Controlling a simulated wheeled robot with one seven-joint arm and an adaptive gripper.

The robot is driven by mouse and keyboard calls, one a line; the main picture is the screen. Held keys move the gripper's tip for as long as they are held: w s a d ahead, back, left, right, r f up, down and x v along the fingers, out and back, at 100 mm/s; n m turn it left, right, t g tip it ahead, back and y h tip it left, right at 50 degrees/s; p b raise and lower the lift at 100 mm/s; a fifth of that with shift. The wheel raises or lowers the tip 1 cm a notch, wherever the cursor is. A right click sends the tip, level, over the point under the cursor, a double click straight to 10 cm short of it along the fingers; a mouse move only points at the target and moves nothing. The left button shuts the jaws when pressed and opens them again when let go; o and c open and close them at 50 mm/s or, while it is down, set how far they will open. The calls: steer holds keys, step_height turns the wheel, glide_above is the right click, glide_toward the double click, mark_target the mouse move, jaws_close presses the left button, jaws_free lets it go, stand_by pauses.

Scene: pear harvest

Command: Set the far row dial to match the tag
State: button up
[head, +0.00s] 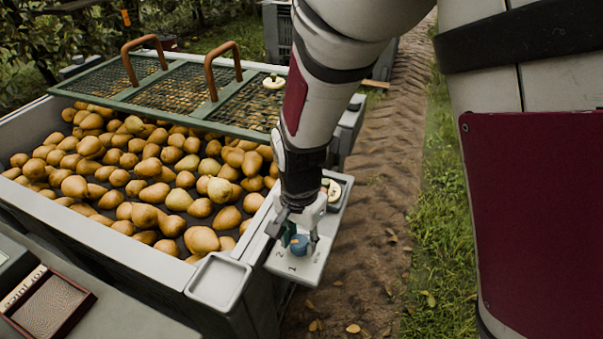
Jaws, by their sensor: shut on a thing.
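My gripper (299,243) points down at a pale panel (305,266) fixed to the right side of the pear bin. It is shut on a blue dial knob (299,246), with a finger on either side of it. Small dark marks, one like a 2, show on the panel by the knob; the knob's pointer is hidden or too small to read. A second, pale round piece (332,189) sits farther up the panel, partly behind my wrist. A small orange tag (126,18) hangs among the trees at the top left; its marking is too small to read.
The grey bin (120,243) is full of pears. A green mesh lid (172,89) with two brown handles covers its far part. An empty pale tray (217,282) sits at the bin's near right corner. A dirt track (375,190) runs along the right.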

mark_target(299, 241)
steer(key=shift+n, duration=0.3)
steer(key=n+p, duration=0.2)
steer(key=n, duration=0.3)
steer(key=shift+n, duration=0.3)
steer(key=n+p, duration=0.1)
steer(key=n, duration=0.4)
steer(key=shift+a+n, duration=0.1)
steer(key=shift+n, duration=0.2)
steer(key=o, duration=1.2)
step_height(299, 241, up, 12)
